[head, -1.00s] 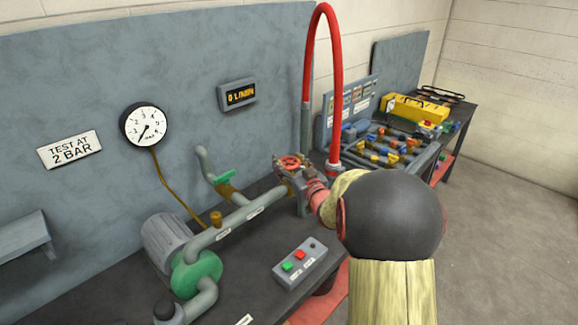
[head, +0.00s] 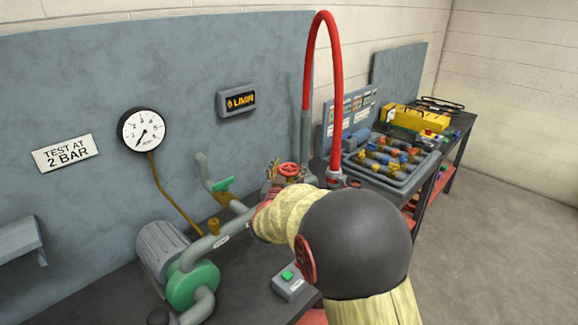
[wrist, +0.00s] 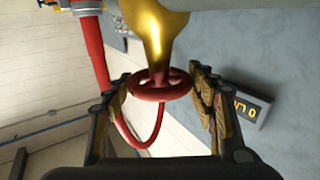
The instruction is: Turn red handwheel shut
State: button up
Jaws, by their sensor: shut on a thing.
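The red handwheel (head: 289,169) sits on the pipework at the back of the bench. In the wrist view, the handwheel (wrist: 160,86) is on a brass-coloured stem (wrist: 155,40) between the two fingers of my gripper (wrist: 161,92). The fingers are shut on its rim from opposite sides. In the head view, my gripper (head: 273,176) is beside the wheel and partly hidden by my forearm. How far the wheel is turned cannot be told.
A red hose (head: 335,80) arches up just right of the wheel. A green-handled valve (head: 223,185), a brass fitting (head: 213,225) and a green pump (head: 193,285) stand to the left. A button box (head: 290,281) is in front. A parts tray (head: 420,165) is at right.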

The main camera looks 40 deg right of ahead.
jog(key=shift+r+m+g+h+p, duration=0.1)
jog(key=shift+m+g+h+p, duration=1)
jog(key=shift+m+g+p, duration=0.6)
jog(key=shift+g+p, duration=0.3)
jog(key=shift+g, duration=0.3)
jog(key=o, duration=1.1)
jog(key=shift+o, duration=0.4)
jog(key=v, duration=1.2)
jog(key=shift+f, duration=0.25)
